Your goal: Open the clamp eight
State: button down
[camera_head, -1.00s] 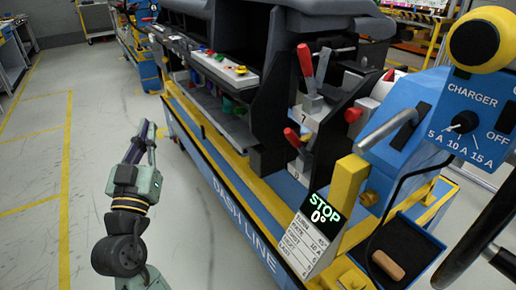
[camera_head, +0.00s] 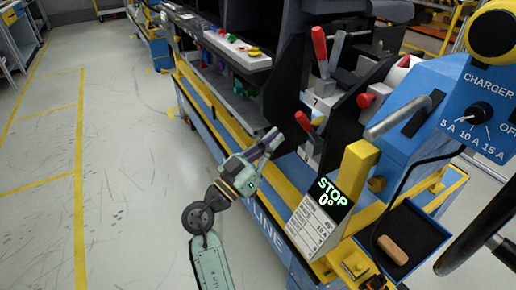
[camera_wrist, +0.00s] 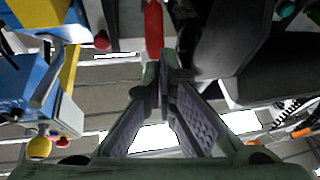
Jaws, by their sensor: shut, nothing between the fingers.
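Two toggle clamps with red handles stand one above the other on the dashboard module's end. The upper clamp (camera_head: 323,88) bears a 7 and its red handle points up. The lower clamp's red handle (camera_head: 303,121) leans toward the upper left; its number is not legible now. My gripper (camera_head: 275,138) is shut and empty, left of and slightly below that lower handle, apart from it. In the wrist view a red handle (camera_wrist: 153,28) lies just beyond my closed fingertips (camera_wrist: 165,68); I cannot tell the exact gap.
A red knob (camera_head: 365,100) sits right of the clamps. A yellow post with a STOP 0° display (camera_head: 328,190) and a blue charger box (camera_head: 480,115) stand to the right. A black tray (camera_head: 405,238) is in front. The floor at left is clear.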

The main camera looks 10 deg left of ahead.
aim_at(297, 116)
jog(key=shift+p+x, duration=0.95)
jog(key=shift+x, duration=1.45)
jog(key=shift+w+d+r+m+g+y+p, duration=0.15)
jog(key=shift+d+r+g+y+p, duration=0.15)
jog(key=shift+r, duration=0.2)
jog(key=shift+w+d+r+m+g+y+p, duration=0.1)
jog(key=shift+d+r+m+g+p, duration=0.05)
jog(key=shift+r+g+p, duration=0.3)
jog(key=shift+w+d+r, duration=0.1)
jog(key=shift+w+d, duration=0.1)
jog(key=shift+w+d+b, duration=0.1)
jog(key=shift+d+b, duration=0.1)
jog(key=shift+b, duration=0.6)
jog(key=shift+w+r, duration=0.1)
jog(key=shift+r, duration=0.1)
jog(key=shift+f, duration=0.1)
